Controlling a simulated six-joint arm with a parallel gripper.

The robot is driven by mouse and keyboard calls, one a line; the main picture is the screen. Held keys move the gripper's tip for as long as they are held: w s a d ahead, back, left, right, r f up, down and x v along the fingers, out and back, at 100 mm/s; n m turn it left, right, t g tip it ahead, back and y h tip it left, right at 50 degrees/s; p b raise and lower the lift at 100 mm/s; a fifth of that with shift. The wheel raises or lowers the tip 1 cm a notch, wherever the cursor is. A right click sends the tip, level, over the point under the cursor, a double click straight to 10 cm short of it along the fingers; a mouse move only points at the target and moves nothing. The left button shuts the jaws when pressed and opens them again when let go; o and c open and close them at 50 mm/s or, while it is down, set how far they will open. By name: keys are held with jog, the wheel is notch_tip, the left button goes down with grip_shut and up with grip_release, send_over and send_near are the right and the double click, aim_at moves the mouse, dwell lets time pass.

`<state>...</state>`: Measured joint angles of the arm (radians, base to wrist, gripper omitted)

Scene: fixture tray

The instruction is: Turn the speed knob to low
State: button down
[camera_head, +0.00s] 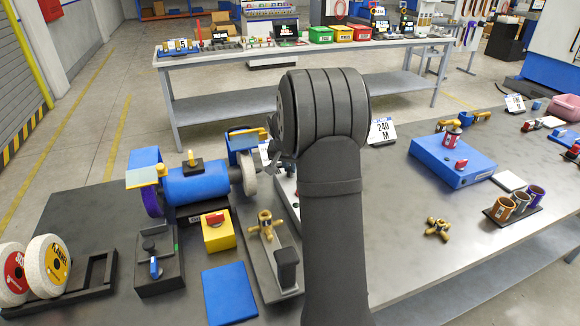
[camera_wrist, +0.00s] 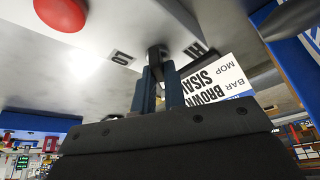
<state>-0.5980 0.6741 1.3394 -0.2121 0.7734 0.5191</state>
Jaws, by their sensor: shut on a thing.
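The speed knob (camera_wrist: 155,52) is a small dark knob on a pale grey panel (camera_wrist: 110,85) in the wrist view. My gripper (camera_wrist: 160,74) has its two dark blue fingers closed around it. A "0" label (camera_wrist: 121,58) is left of the knob, and a label reading "HI" (camera_wrist: 196,50) is right of it. I cannot read a low mark or make out the knob's pointer. A red round button (camera_wrist: 62,12) is at the panel's upper left. In the head view, my arm hides the gripper and the knob.
A blue bench grinder (camera_head: 195,186) stands left of my arm. A yellow box with a red switch (camera_head: 217,236) and a blue plate (camera_head: 229,294) lie in front of it. A "BROWN SISAL MOP" card (camera_wrist: 215,78) is near the fingers.

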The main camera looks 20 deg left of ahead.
jog(key=shift+m, duration=0.5)
jog(key=c, duration=1.5)
grip_release()
jog(key=shift+s+r, duration=0.1)
jog(key=shift+r, duration=0.1)
jog(key=s, duration=0.4)
jog(key=s+d, duration=0.1)
jog(key=s, duration=0.7)
jog(key=shift+s+d+r, duration=0.15)
jog(key=shift+d+r, duration=0.1)
jog(key=shift+r, duration=0.1)
